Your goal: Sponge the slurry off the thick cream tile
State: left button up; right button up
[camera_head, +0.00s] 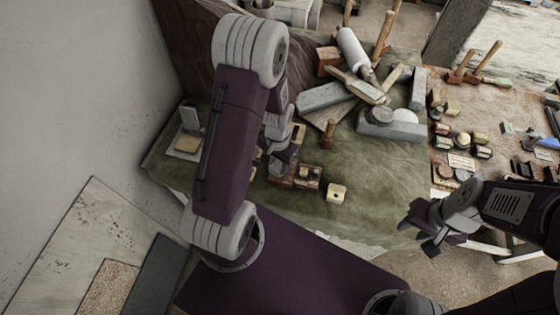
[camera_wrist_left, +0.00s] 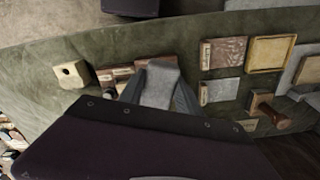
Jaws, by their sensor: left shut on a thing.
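My left gripper (camera_wrist_left: 160,92) is shut on a pale grey block (camera_wrist_left: 161,82), which may be the sponge. In the head view my left gripper (camera_head: 277,165) is partly hidden by its own arm, over the green-covered table. The left wrist view shows a tile with a cream rim and a duller tan face (camera_wrist_left: 270,53), likely the thick cream tile. It lies apart from the gripper, to its right. A reddish-brown tile (camera_wrist_left: 228,50) and a grey speckled tile (camera_wrist_left: 219,91) lie beside it. My right gripper (camera_head: 424,230) is open and empty off the table's front right.
A cream block with a hole (camera_head: 337,193) stands near the front edge. A wooden-handled tool (camera_head: 327,133) stands behind it. Tools and stone blocks (camera_head: 325,96) crowd the back. The green cloth (camera_head: 385,180) is clear at right. Another table (camera_head: 490,110) with many small items adjoins.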

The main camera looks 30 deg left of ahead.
pick_arm(q)
jog(key=shift+s, duration=0.2)
jog(key=shift+w+d+r, duration=0.1)
jog(key=shift+w+r, duration=0.05)
jog(key=shift+w, duration=1.45)
jog(key=shift+w+d+p, duration=0.15)
jog(key=shift+w+p, duration=0.15)
jog(key=shift+w, duration=0.05)
jog(key=shift+w+f, duration=0.2)
jog(key=shift+s+a, duration=0.15)
jog(key=shift+s, duration=1)
jog(key=shift+s+a, duration=0.1)
jog(key=shift+s, duration=1)
jog(key=shift+w+r, duration=0.15)
jog(key=shift+w, duration=0.45)
jog(key=shift+w+d, duration=0.1)
jog(key=shift+w, duration=0.55)
jog(key=shift+w+d+p, duration=0.15)
jog(key=shift+w+p, duration=0.15)
jog(key=shift+w, duration=0.7)
